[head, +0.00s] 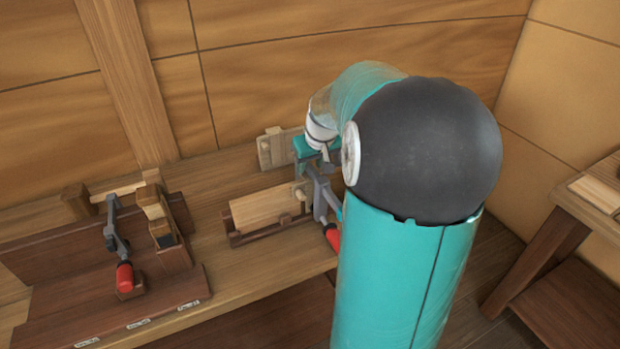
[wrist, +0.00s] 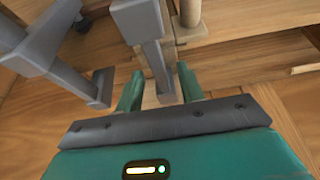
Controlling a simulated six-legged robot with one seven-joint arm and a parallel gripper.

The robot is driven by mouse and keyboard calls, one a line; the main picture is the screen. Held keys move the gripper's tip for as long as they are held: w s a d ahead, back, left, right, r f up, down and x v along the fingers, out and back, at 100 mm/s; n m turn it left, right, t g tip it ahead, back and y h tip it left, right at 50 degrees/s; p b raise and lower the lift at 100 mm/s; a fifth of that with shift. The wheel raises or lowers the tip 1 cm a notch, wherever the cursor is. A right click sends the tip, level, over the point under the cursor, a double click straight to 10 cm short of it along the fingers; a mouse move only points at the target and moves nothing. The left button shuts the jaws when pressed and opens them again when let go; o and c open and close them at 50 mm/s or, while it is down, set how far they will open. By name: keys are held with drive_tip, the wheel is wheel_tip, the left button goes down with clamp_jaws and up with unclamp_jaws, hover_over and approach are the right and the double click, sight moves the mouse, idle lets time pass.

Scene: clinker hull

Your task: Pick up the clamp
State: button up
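A grey clamp with a red handle (head: 332,237) stands at the bench edge beside a board, partly hidden behind my arm. In the wrist view, the grey bar of this clamp (wrist: 150,52) comes down between the two teal fingers of my gripper (wrist: 159,84). The fingers are apart, with a gap showing between the bar and the right finger. I cannot tell whether the left finger touches the bar. In the head view, my gripper (head: 309,149) is at the clamp's upper end, mostly hidden by my arm. A second grey clamp with a red handle (head: 124,275) lies on the rack at left.
A light board (head: 264,208) sits in a wooden holder next to the near clamp. A wooden block plane (head: 163,225) stands on the dark rack (head: 140,300) at left. The plank hull wall (head: 350,65) rises close behind the bench. Another bench (head: 590,200) stands at right.

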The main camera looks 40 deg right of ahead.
clamp_jaws()
drive_tip(key=shift+w+r, duration=0.1)
drive_tip(key=shift+r, duration=0.05)
idle(1.2)
